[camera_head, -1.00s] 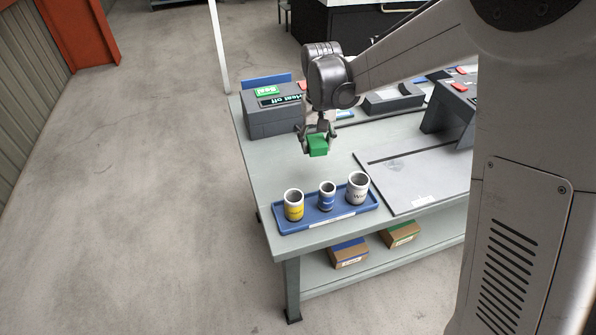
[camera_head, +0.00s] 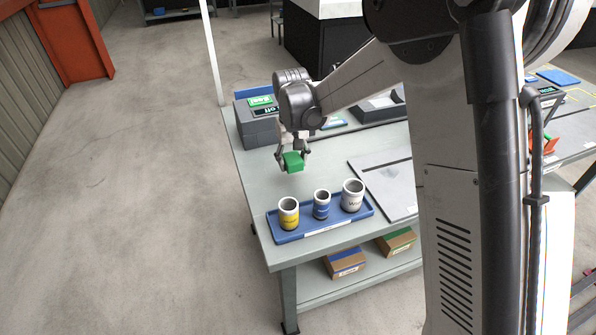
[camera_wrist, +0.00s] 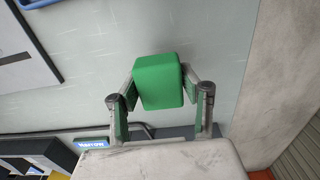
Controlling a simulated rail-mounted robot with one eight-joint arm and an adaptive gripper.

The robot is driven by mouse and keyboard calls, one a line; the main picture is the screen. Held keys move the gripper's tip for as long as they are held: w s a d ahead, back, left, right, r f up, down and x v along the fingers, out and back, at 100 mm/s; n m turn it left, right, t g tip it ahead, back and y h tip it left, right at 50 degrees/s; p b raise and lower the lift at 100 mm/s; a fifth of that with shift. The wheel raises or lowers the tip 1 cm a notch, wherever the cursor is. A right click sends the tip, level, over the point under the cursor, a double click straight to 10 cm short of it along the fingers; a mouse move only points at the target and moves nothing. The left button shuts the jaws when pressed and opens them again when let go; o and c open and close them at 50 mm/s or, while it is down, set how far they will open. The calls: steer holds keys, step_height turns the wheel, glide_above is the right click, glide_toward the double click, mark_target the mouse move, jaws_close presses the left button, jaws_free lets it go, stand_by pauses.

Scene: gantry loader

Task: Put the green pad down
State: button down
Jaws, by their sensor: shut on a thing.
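The green pad (camera_head: 293,162) is a small green block held between the fingers of my gripper (camera_head: 292,157). In the head view it hangs over the bench top (camera_head: 262,182), behind the blue tray. In the wrist view the green pad (camera_wrist: 158,82) sits between the two fingertips of my gripper (camera_wrist: 160,88), with pale bench surface beyond it. My gripper is shut on the pad. I cannot tell its exact height above the bench, but it looks clear of the surface.
A blue tray (camera_head: 284,237) with a yellow-banded, a blue-banded and a white cup stands at the front. A grey box (camera_head: 258,131) with a green label is at the back left. A grey plate (camera_head: 372,172) lies to the right. Bench top around the pad is bare.

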mark_target(298, 176)
steer(key=shift+w+d+f, duration=0.75)
steer(key=shift+w+d, duration=0.05)
steer(key=shift+w, duration=0.05)
steer(key=shift+f, duration=2)
steer(key=shift+s+f+b, duration=0.1)
steer(key=shift+f+b, duration=0.2)
steer(key=shift+b, duration=0.25)
steer(key=c, duration=1.1)
jaws_free()
steer(key=shift+o, duration=0.2)
steer(key=shift+r, duration=0.1)
